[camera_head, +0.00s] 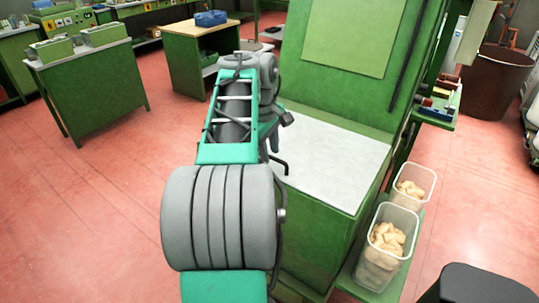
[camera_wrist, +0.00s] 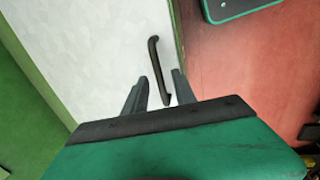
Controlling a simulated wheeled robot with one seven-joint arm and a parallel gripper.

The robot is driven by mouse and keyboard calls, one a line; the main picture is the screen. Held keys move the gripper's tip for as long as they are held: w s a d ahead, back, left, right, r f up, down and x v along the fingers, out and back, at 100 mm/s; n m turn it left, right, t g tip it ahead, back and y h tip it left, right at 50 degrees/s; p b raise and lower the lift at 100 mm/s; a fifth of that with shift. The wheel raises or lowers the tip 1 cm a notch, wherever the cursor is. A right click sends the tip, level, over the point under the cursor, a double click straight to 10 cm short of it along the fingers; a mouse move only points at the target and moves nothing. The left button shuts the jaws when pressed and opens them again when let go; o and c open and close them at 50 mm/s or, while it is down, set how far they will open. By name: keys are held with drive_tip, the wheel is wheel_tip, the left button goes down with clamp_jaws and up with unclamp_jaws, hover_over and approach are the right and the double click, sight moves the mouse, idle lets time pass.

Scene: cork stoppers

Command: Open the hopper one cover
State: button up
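A flat white panel, which looks like the hopper cover (camera_head: 335,155), lies closed on top of a green cabinet. It also fills the upper left of the wrist view (camera_wrist: 95,50). A black bar handle (camera_wrist: 154,55) stands near the panel's edge; in the head view the handle (camera_head: 281,166) shows beside my arm. My gripper (camera_wrist: 160,75) is open, its two dark fingers apart. In the wrist view the handle's near end appears between the fingers, with no clear contact. In the head view my arm largely hides the gripper.
A tall green panel (camera_head: 355,40) rises behind the cover. Two clear bins (camera_head: 388,250) of corks stand on a low green shelf to the right. Green workbenches (camera_head: 92,95) stand at the back left. The red floor at left is clear.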

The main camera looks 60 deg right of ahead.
drive_tip(key=shift+f, duration=0.1)
clamp_jaws()
idle(1.4)
